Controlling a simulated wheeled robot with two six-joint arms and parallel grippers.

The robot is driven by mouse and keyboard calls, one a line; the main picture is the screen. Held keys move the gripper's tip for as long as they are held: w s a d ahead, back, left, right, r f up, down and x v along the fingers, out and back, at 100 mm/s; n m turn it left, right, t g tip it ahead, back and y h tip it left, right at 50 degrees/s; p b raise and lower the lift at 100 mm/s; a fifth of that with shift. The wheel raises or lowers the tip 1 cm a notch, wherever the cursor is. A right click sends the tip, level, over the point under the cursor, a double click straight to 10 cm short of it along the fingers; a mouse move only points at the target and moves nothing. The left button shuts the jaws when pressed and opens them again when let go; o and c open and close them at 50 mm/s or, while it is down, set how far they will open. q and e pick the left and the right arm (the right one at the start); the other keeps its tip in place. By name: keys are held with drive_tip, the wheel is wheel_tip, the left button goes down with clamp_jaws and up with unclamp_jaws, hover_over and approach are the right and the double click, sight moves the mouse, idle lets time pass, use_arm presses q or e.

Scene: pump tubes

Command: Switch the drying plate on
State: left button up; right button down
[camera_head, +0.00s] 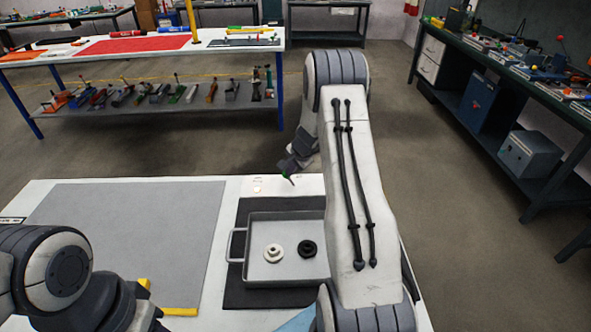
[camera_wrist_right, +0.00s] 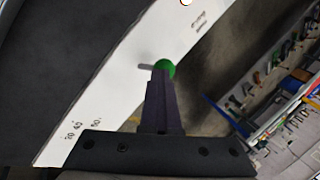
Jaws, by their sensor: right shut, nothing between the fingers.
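The drying plate (camera_head: 237,292) is a dark flat plate on the white table, with a grey tray on it. Its white strip with printed numbers (camera_wrist_right: 82,130) runs diagonally in the right wrist view. My right gripper (camera_head: 288,171) is shut and empty at the plate's far edge. The fingers partly hide the knob, so I cannot tell whether they touch it. My left gripper is out of view.
The grey tray (camera_head: 236,270) holds a white ring part (camera_head: 273,252) and a black ring part (camera_head: 307,248). A grey mat (camera_head: 130,230) with yellow corner marks lies to the left, bare. Workbenches stand beyond the table and to the right.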

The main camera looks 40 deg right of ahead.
drive_tip(key=shift+w+f, duration=0.15)
drive_tip(key=shift+d+b, duration=0.1)
drive_tip(key=shift+b, duration=0.2)
drive_tip(key=shift+s+d, duration=0.25)
drive_tip(key=shift+d, duration=0.05)
drive_tip(key=shift+s, duration=0.1)
drive_tip(key=shift+s+r, duration=0.2)
drive_tip(key=shift+r, duration=0.1)
drive_tip(key=shift+s+d+b+v, duration=0.25)
drive_tip(key=shift+d+b+v, duration=0.4)
drive_tip(key=shift+v, duration=6.1)
drive_tip(key=shift+g+y, duration=0.3)
drive_tip(key=shift+y, duration=0.1)
drive_tip(key=shift+w+r+p+x, duration=0.1)
drive_tip(key=shift+w+p+x, duration=0.15)
drive_tip(key=shift+x, duration=2.05)
drive_tip(key=shift+w+r+p+x, duration=0.1)
drive_tip(key=shift+w+p+x, duration=0.15)
drive_tip(key=shift+x, duration=2)
drive_tip(key=shift+w+r+p+x, duration=0.1)
drive_tip(key=shift+w+p+x, duration=0.15)
drive_tip(key=shift+x, duration=2.05)
